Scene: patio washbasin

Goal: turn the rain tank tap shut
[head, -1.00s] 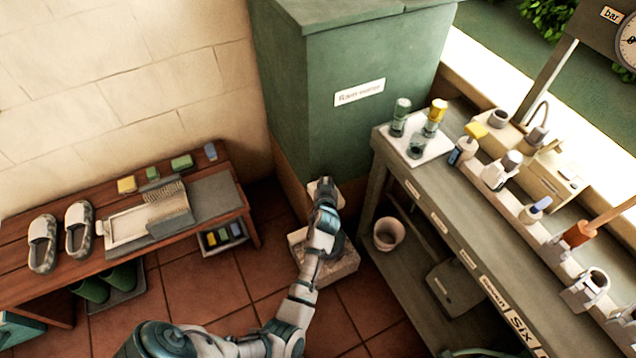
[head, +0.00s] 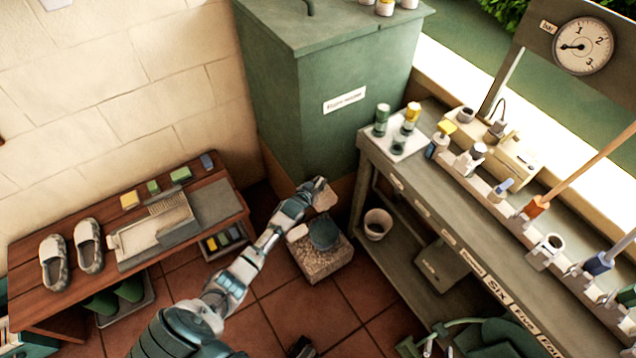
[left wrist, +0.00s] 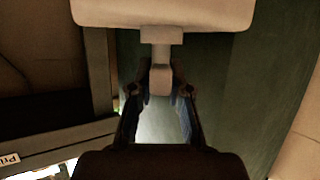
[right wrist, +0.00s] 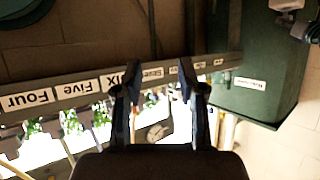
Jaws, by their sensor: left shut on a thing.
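The green rain tank (head: 300,110) stands in the back corner with a white label on its front. The tap's pale handle (left wrist: 160,80) shows in the left wrist view, below a wide pale block. My left gripper (left wrist: 160,92) is shut on this handle, one finger on each side. In the head view my left gripper (head: 318,188) is low at the tank's front and hides most of the tap. My right gripper (right wrist: 159,88) is open, with nothing between its fingers in the right wrist view.
A stone block (head: 330,264) with a dark round vessel (head: 323,233) stands below my left gripper. A pale bucket (head: 377,224) is beside it. The labelled counter (head: 415,190) runs along the right. A wooden bench (head: 80,275) with slippers is at left.

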